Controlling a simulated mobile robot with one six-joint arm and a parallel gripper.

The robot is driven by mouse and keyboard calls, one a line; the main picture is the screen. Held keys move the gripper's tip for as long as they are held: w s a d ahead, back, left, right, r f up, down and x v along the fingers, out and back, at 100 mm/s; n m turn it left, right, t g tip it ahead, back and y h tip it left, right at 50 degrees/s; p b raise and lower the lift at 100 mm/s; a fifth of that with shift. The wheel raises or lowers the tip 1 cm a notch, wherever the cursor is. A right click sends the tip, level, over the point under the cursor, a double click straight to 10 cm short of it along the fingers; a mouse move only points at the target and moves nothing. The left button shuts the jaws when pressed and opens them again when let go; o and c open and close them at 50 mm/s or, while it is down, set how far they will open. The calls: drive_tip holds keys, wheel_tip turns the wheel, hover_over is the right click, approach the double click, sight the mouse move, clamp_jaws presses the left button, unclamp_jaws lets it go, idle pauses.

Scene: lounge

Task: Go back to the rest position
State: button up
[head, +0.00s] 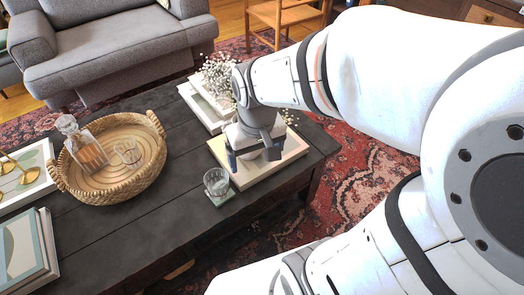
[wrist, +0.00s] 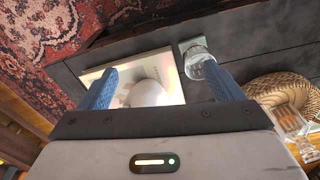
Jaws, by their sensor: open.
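My gripper (head: 252,156) is over the right end of the dark coffee table, pointing down above a book or tray with a pale cover (head: 287,155). In the wrist view my gripper (wrist: 160,70) has its two blue fingers spread wide apart. A white rounded object (wrist: 147,93) shows between and beyond the fingers, on the pale book (wrist: 173,84). Whether the fingers touch it I cannot tell. My gripper and arm hide part of this area in the head view.
A glass on a coaster (head: 216,182) stands close left of my gripper. A woven tray (head: 155,180) holds a decanter (head: 82,145) and a tumbler (head: 128,152). White flowers (head: 217,72) are behind my gripper. Books (head: 28,255) lie front left. A grey armchair (head: 120,45) stands behind.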

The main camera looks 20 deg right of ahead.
drive_tip(key=shift+m, duration=0.5)
drive_tip(key=s+d, duration=0.1)
drive_tip(key=s+d+r, duration=0.1)
drive_tip(key=s, duration=0.1)
drive_tip(key=shift+s, duration=0.15)
